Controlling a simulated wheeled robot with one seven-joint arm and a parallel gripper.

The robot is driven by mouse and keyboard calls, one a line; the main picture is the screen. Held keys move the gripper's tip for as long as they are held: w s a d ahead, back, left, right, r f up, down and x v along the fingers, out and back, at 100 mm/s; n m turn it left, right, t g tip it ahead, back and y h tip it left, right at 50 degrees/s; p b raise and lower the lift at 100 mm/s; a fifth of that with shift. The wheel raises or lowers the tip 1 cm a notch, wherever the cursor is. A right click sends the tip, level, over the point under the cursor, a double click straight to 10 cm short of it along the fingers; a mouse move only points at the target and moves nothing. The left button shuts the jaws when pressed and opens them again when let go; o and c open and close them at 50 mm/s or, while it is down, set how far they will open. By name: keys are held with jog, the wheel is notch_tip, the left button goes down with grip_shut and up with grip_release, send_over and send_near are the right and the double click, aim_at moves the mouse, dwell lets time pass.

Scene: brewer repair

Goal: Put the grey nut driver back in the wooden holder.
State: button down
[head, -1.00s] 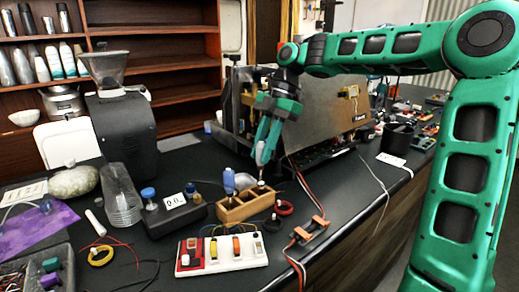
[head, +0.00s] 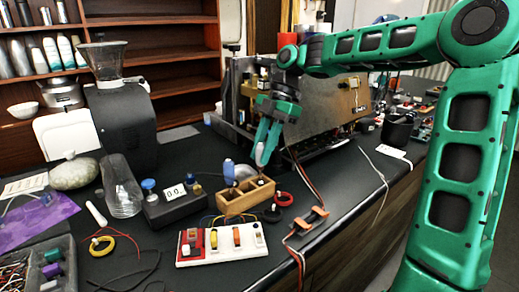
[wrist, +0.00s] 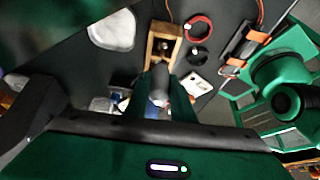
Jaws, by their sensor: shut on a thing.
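The wooden holder (head: 233,207) stands on the black bench, left of the middle in the head view. It also shows at the top centre of the wrist view (wrist: 151,47). A blue-handled driver (head: 229,172) stands upright in its left part. My gripper (head: 267,146) is shut on the grey nut driver (head: 261,154), just above the holder's right end. In the wrist view the grey handle (wrist: 160,84) sits between the fingers and points toward the holder. The driver's lower end is too small to tell whether it is inside a compartment.
A white switch board (head: 222,246) lies in front of the holder. A red ring (head: 284,199) and orange-clipped cables (head: 307,222) lie to the right. A black box with a display (head: 176,205) stands left. The metal machine (head: 325,115) rises behind my gripper.

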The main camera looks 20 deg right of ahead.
jog(key=shift+f, duration=0.55)
jog(key=c, duration=1)
grip_release()
jog(key=shift+c, duration=0.2)
jog(key=shift+r, duration=3.5)
